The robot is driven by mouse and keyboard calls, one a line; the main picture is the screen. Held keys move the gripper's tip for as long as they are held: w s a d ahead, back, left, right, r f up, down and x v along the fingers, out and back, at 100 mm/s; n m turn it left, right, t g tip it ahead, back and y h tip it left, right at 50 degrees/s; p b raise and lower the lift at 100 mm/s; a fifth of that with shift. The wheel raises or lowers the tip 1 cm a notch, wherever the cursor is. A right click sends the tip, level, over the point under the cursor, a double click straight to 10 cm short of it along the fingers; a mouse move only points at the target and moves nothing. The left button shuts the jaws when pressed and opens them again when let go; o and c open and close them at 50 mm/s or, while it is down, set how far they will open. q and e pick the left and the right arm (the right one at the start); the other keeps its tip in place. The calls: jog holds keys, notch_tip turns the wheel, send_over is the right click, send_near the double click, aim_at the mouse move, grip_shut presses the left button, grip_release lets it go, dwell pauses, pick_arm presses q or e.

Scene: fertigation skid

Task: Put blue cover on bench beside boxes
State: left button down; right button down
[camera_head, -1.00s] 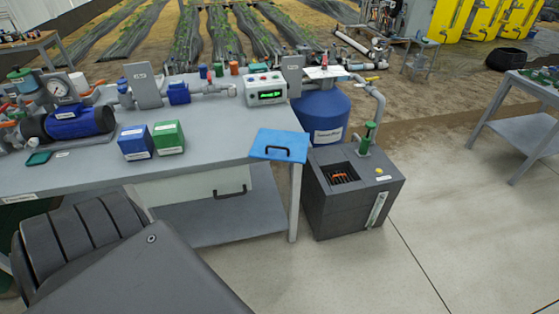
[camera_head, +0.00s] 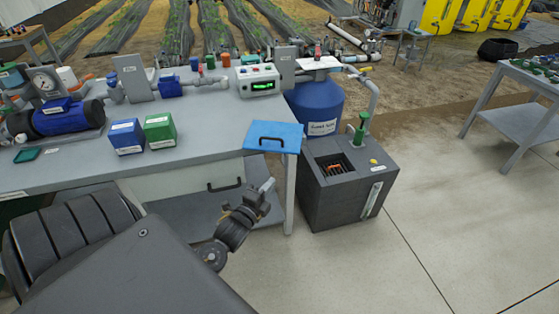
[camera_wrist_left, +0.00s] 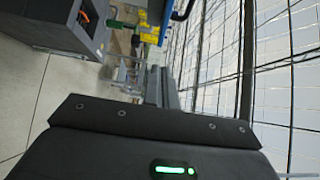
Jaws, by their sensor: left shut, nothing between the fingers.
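The blue cover (camera_head: 273,137) with a dark handle lies at the right front corner of the grey bench (camera_head: 205,152), and part of it appears to reach past the edge. The blue box (camera_head: 126,138) and the green box (camera_head: 160,131) stand together on the bench to its left. My left gripper (camera_head: 267,186) is shut and empty, below and in front of the cover, apart from it. In the left wrist view its fingers (camera_wrist_left: 163,88) point up the picture, and a blue edge, likely the cover's, shows at the top. My right gripper is not in view.
A dark grey box unit (camera_head: 348,185) with an open top hatch stands right of the bench, before a blue tank (camera_head: 316,108). A drawer handle (camera_head: 225,186) sticks out under the bench top. The bench between boxes and cover is clear.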

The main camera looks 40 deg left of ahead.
aim_at(275, 146)
pick_arm(q)
jog(key=w+a, duration=0.5)
jog(key=w, duration=0.6)
jog(key=shift+w+p, duration=0.15)
jog(key=shift+p, duration=0.3)
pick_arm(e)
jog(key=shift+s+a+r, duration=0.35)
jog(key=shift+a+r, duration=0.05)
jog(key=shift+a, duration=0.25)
